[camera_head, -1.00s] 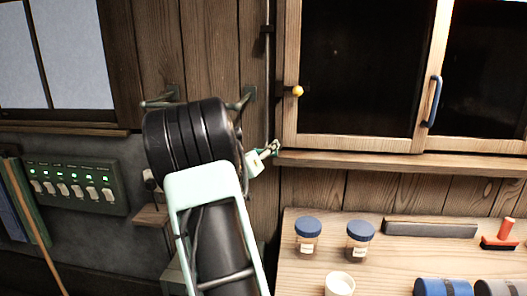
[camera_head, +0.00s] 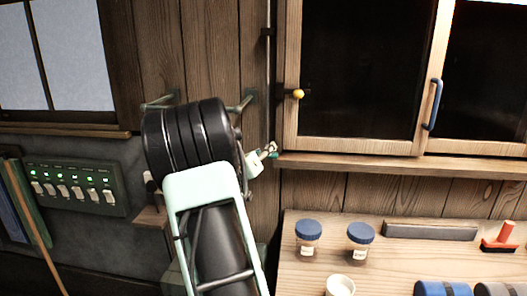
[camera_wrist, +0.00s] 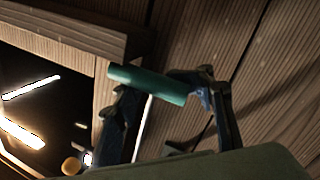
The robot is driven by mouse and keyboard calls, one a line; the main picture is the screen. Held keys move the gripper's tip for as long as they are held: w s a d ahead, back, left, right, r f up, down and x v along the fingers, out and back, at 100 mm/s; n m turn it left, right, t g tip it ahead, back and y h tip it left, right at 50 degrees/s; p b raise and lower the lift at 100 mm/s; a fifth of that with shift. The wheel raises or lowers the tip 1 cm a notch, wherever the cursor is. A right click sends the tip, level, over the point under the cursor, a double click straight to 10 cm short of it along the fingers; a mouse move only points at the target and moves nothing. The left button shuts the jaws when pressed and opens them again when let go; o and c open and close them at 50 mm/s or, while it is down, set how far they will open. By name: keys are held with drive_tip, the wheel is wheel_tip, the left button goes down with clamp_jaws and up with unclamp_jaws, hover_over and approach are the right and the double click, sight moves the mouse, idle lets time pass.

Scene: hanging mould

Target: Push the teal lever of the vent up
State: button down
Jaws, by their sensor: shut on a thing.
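The teal lever (camera_wrist: 148,84) is a smooth cylinder in the middle of the wrist view, lying tilted across the fingers. My gripper (camera_wrist: 165,83) is shut on it, with one dark finger at its left part and the other at its right end. In the head view my gripper (camera_head: 268,151) is small, just left of the cabinet's lower corner. A bit of teal (camera_head: 274,156) shows beside its fingertips there. The vent's body is hidden or cannot be made out.
A wooden cabinet with dark panes (camera_head: 365,75) and a ledge (camera_head: 400,164) is close on the right. A thin vertical rod (camera_head: 268,70) runs above my gripper. Below right, a bench (camera_head: 300,265) holds blue-lidded jars (camera_head: 308,238). A switch panel (camera_head: 75,187) is at left.

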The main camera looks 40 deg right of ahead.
sight(267, 123)
drive_tip(key=r+p, duration=0.3)
drive_tip(key=r, duration=0.1)
drive_tip(key=r+p, duration=0.2)
drive_tip(key=r, duration=0.3)
drive_tip(key=shift+s+d+p, duration=0.15)
drive_tip(key=shift+d+p, duration=0.05)
drive_tip(key=shift+p, duration=0.2)
drive_tip(key=c, duration=1.8)
unclamp_jaws()
drive_tip(key=o, duration=0.5)
drive_tip(key=shift+s+d, duration=0.1)
drive_tip(key=shift+s, duration=0.15)
drive_tip(key=o, duration=0.4)
drive_tip(key=shift+w+a, duration=0.2)
